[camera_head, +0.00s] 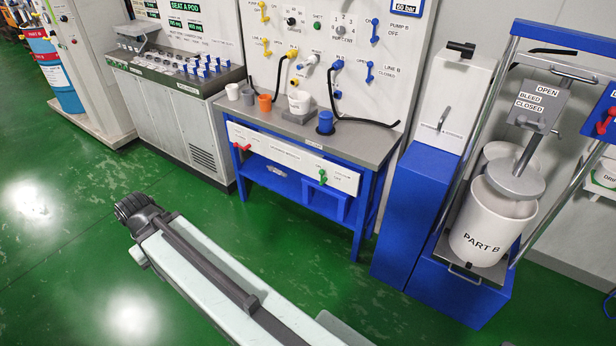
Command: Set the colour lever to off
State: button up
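No lever in view carries a label that I can read as colour. Small levers show in the head view: a red lever (242,147) and a green lever (323,177) on the white front strip of the blue bench, and a grey lever (443,117) on a white box (455,105) above a blue pedestal. The box's label is too small to read. My pale arm crosses the lower middle and ends in a dark ribbed part over the floor, apart from the bench. No gripper fingers show there.
The blue bench (390,142) holds cups and black hoses below a panel (345,25) with yellow and blue levers. A white PART B drum (480,235) stands in a blue frame at right. A grey cabinet (170,125) stands left. Green floor (70,250) in front is open.

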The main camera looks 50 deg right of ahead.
aim_at(321, 172)
jog(key=u, duration=0.1)
jog(key=i, duration=1)
jog(key=z, duration=0.05)
